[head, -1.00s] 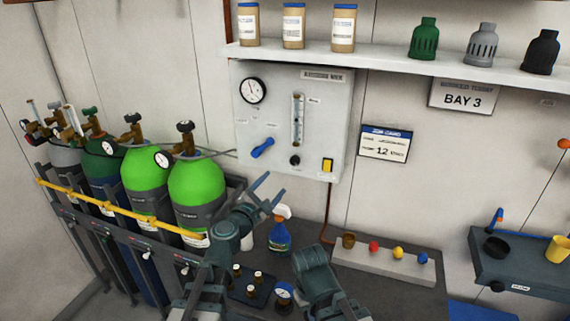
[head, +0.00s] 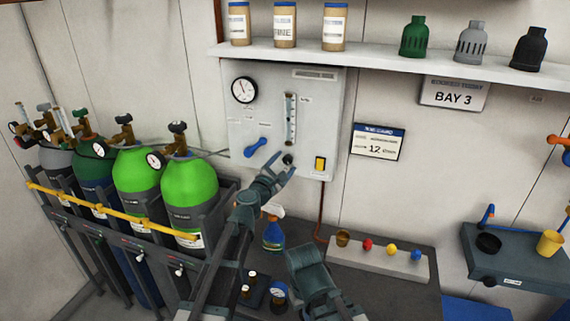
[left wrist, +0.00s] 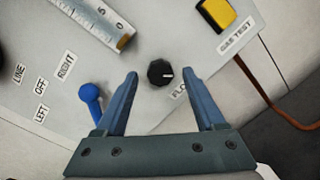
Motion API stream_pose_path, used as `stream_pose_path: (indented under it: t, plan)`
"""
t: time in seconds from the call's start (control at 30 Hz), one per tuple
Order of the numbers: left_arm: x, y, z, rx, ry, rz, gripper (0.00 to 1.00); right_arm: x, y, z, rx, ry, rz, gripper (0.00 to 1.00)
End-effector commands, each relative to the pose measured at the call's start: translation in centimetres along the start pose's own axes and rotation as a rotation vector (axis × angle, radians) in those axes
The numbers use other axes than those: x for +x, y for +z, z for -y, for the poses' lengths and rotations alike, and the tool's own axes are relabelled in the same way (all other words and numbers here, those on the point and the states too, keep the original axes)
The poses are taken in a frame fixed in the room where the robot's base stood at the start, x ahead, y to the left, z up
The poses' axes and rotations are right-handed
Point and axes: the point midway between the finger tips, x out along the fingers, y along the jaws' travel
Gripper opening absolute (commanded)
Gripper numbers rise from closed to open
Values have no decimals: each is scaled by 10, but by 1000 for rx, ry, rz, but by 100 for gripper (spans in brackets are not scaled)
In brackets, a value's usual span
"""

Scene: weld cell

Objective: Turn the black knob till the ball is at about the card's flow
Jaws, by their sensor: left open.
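The black knob (head: 287,159) is low on the grey panel, below the flow tube (head: 290,119). My left gripper (head: 284,166) is open in front of it. In the left wrist view the knob (left wrist: 160,73) shows between the two blue fingertips, with a gap on each side, and its white mark points right. The tube's lower end (left wrist: 122,42) shows there too. The card (head: 376,142) on the wall right of the panel reads 12.
A blue lever (head: 256,147) is left of the knob and a yellow switch (head: 320,163) is to its right. A round gauge (head: 244,90) is at the panel's upper left. Green gas cylinders (head: 190,196) stand at left. A spray bottle (head: 273,235) stands below the panel.

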Motion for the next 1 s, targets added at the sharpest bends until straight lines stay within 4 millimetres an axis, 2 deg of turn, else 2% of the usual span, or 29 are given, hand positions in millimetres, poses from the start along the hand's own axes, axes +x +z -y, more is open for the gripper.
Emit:
stream_pose_path:
  t: [0.1,0.37,0.73,0.77,1.0]
  plan:
    - [10,0,0,0,-1,1,71,0,0,0,0,0,0,0]
    - [9,0,0,0,0,0,69,0,0,0,0,0,0,0]
    - [9,0,0,0,-1,1,3,0,0,0,0,0,0,0]
    - [9,0,0,0,-1,1,0,0,0,0,0,0,0,0]
    - [9,1,0,14,-2,0,0,0,0,0,0,0,0,0]
